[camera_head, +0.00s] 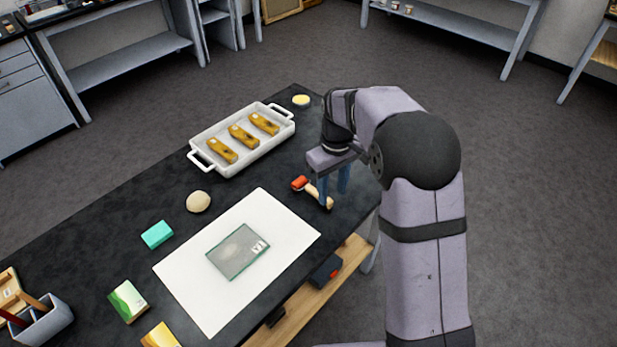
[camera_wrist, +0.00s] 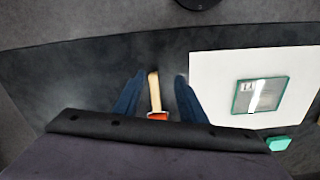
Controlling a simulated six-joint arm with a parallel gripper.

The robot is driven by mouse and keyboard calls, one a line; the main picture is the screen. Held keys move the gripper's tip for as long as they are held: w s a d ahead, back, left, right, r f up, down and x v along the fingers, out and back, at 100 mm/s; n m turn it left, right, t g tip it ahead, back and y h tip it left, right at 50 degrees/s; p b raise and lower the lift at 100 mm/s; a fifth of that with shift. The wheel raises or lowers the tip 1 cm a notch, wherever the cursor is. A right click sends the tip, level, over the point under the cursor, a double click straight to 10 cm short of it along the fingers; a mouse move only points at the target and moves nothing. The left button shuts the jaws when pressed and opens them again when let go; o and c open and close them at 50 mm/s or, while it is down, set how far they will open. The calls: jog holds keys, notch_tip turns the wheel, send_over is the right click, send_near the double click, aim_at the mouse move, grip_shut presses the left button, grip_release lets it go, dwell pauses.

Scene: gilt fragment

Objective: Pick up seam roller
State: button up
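The seam roller (camera_head: 313,190) lies on the dark table top, right of the white sheet, with an orange-red roller head and a pale wooden handle. In the wrist view the seam roller (camera_wrist: 154,92) shows between the two blue fingers, handle pointing up and away, its red head partly hidden by the gripper body. My gripper (camera_head: 335,190) is over the roller's handle end in the head view, fingers pointing down. In the wrist view my gripper (camera_wrist: 156,85) is open, with a gap visible on both sides of the handle.
A white sheet (camera_head: 190,280) bears a glass-like panel (camera_head: 238,251). A white tray (camera_head: 205,136) holds three golden-brown pieces. A beige round object (camera_head: 198,201), a teal block (camera_head: 157,235) and a yellow disc (camera_head: 301,101) lie on the table. The table's right edge is close to the roller.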

jog(key=n+p, duration=0.2)
jog(key=p, duration=0.1)
send_near(311, 187)
jog(key=shift+s+d+f, duration=0.4)
jog(key=shift+s+d, duration=0.2)
jog(key=shift+d, duration=0.1)
jog(key=shift+w+a+n, duration=0.3)
jog(key=shift+w, duration=0.1)
jog(key=shift+a+f+p, duration=0.2)
jog(key=shift+f+p, duration=0.95)
jog(key=shift+f, duration=0.7)
jog(key=shift+a+f+p, duration=0.15)
jog(key=shift+f+p, duration=0.95)
jog(key=shift+f, duration=0.75)
jog(key=shift+w, duration=0.1)
grip_shut()
